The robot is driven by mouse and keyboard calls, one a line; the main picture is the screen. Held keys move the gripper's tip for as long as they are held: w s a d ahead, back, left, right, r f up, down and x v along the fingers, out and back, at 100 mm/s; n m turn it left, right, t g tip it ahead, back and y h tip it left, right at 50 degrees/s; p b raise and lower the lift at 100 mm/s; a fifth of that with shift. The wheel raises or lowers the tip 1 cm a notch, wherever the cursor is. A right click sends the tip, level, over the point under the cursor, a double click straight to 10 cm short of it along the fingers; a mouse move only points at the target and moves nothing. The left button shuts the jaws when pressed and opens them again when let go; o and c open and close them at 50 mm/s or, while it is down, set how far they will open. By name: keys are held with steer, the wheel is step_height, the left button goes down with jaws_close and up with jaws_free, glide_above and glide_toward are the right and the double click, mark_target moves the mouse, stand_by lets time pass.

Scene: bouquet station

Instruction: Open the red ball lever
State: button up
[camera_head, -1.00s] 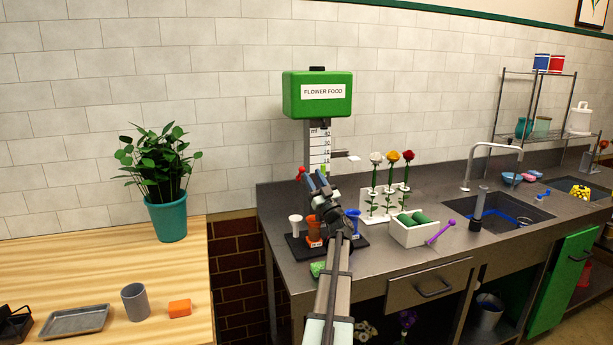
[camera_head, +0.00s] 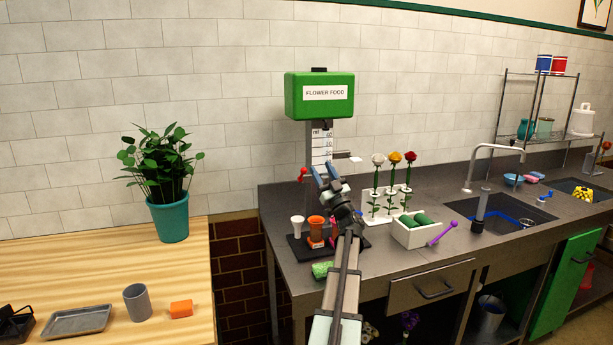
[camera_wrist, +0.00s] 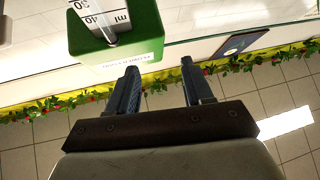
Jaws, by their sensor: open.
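The red ball lever (camera_head: 302,174) sticks out on the left side of the grey post, below the green flower food dispenser (camera_head: 319,96). My gripper (camera_head: 323,168) is open, in front of the post, just right of the red ball in the picture. Nothing shows between its fingers. I cannot tell the depth gap to the lever. In the wrist view my open fingers (camera_wrist: 160,75) point toward the dispenser box (camera_wrist: 115,45), which appears upside down with its scale. The lever is not visible there.
Small cups, one white (camera_head: 297,226) and one orange (camera_head: 316,229), stand on a black base under the dispenser. A rack of roses (camera_head: 386,206) and a white box (camera_head: 418,232) stand to the right. A green roll-like object (camera_head: 323,269) lies near the counter front.

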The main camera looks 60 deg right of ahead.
step_height(320, 180, up, 4)
steer(key=a+n+y, duration=0.1)
steer(key=a+n, duration=0.1)
steer(key=a, duration=0.1)
steer(key=m+g+y, duration=0.1)
steer(key=m+g, duration=0.3)
steer(key=g, duration=0.4)
glide_toward(303, 172)
steer(key=x, duration=1.2)
steer(key=shift+s+d+f, duration=0.35)
steer(key=shift+d+f, duration=0.05)
steer(key=shift+c, duration=0.2)
jaws_close()
